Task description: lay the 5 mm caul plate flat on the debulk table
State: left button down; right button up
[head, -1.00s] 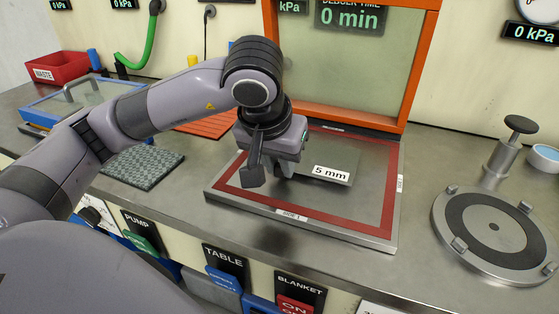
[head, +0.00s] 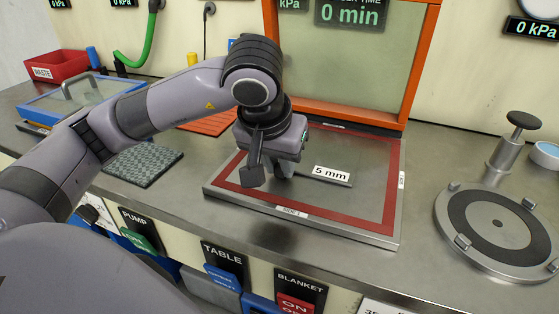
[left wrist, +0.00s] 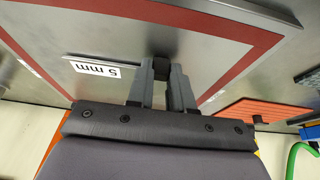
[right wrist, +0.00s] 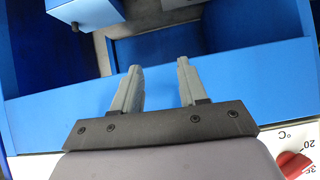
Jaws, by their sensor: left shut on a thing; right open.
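The caul plate (head: 338,153) is a thin grey sheet with a white "5 mm" label on its front edge. It lies level or nearly so inside the red border of the debulk table (head: 350,212). I cannot tell whether its whole underside touches the table. My left gripper (head: 283,170) is shut at the plate's left part, and its wrist partly hides the plate. In the left wrist view the fingers (left wrist: 162,76) close on a small dark piece beside the plate's labelled edge (left wrist: 70,59). My right gripper (right wrist: 158,78) is open and empty, above blue surfaces.
The orange-framed lid (head: 412,75) stands upright behind the table. A round metal fixture (head: 468,240) is at the right, and a grey textured mat (head: 143,165) at the left. Labelled switches (head: 224,268) line the counter front. The table's front right is clear.

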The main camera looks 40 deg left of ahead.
dwell(0.3)
pick_arm(q)
jog(key=c, duration=0.9)
grip_release()
jog(key=shift+f, duration=0.1)
